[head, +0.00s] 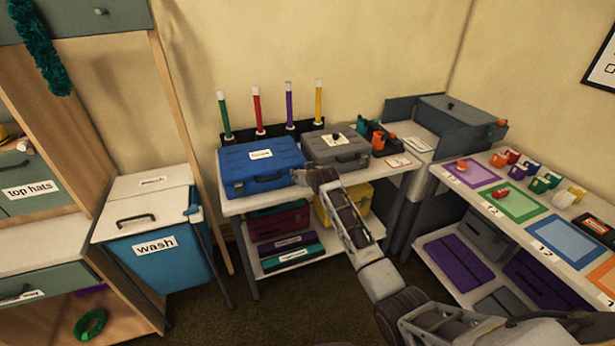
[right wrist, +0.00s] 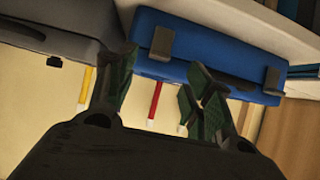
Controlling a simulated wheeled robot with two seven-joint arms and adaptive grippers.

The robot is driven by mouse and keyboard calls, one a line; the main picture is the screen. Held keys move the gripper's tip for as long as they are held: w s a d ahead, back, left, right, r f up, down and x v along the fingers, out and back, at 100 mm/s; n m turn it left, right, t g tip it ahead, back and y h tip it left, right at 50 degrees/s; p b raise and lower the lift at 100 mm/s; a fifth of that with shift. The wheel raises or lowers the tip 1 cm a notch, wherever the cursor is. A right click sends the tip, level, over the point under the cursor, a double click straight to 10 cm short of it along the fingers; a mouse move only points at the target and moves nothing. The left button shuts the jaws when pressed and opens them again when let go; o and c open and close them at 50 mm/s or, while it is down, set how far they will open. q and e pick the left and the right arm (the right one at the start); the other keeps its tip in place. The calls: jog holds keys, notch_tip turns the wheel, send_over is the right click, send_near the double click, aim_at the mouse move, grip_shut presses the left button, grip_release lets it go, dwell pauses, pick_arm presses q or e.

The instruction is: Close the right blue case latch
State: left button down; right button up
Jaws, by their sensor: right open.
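The blue case (head: 258,164) is shut and lies on the left of the white table in the head view. Its front also shows, turned over, in the right wrist view (right wrist: 220,62). There the right latch (right wrist: 162,42) is a grey tab near my gripper, and the left latch (right wrist: 272,80) is farther right. I cannot tell whether the right latch is fully closed. My right gripper (head: 314,178) is at the case's front right corner. Its open, empty fingers (right wrist: 160,72) are apart, one on each side of the right latch in the picture; contact is unclear. My left gripper is out of view.
A grey case (head: 338,148) lies right beside the blue case. Coloured sticks (head: 257,110) stand behind. A wash bin (head: 160,255) is at the left, and a table with coloured mats (head: 515,200) at the right. Boxes fill the shelf below.

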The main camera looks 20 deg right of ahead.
jog(key=shift+v, duration=2.85)
jog(key=shift+r, duration=0.1)
